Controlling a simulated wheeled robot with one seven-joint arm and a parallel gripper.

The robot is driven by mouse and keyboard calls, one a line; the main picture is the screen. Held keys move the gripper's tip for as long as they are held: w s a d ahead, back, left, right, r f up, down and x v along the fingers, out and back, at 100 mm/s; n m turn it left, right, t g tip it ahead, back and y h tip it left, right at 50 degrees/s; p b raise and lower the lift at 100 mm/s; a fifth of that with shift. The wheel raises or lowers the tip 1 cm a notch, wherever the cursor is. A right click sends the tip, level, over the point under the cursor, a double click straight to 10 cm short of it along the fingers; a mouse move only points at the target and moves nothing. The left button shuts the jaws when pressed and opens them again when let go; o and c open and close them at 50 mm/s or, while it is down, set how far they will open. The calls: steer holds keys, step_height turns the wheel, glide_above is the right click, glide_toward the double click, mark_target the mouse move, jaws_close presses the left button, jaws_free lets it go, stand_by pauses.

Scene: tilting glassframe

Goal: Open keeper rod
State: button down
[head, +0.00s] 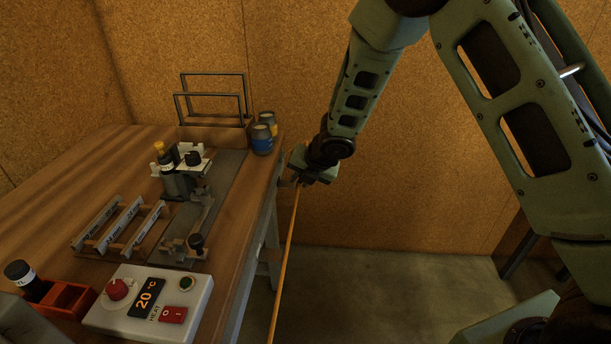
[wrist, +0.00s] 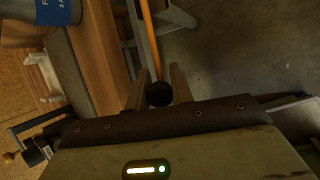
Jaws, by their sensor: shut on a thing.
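A long thin orange rod (head: 285,262), which I take to be the keeper rod, runs along the table's right side, from my gripper down to the bottom of the head view. In the wrist view the rod (wrist: 149,40) leads from the top edge down to a round black end (wrist: 159,94) between my fingers. My gripper (head: 299,172) is just off the table's right edge; in the wrist view its fingers (wrist: 158,84) stand on both sides of the rod's end, shut on it. The rod's other end is out of view.
The wooden table (head: 60,190) carries a clamp fixture (head: 182,180), slotted racks (head: 120,226), a control box (head: 150,300) reading 20, a red tray (head: 68,298) and blue cans (head: 262,140) near its back right edge. Open floor (head: 390,290) lies right of the rod.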

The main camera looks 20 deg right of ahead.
steer(key=shift+w+a+r+p, duration=0.15)
steer(key=shift+a+r+p, duration=0.25)
steer(key=shift+r, duration=0.1)
steer(key=c, duration=1.2)
jaws_free()
steer(key=shift+c, duration=0.2)
steer(key=p+v, duration=0.4)
steer(key=v, duration=1.3)
steer(key=shift+s, duration=0.25)
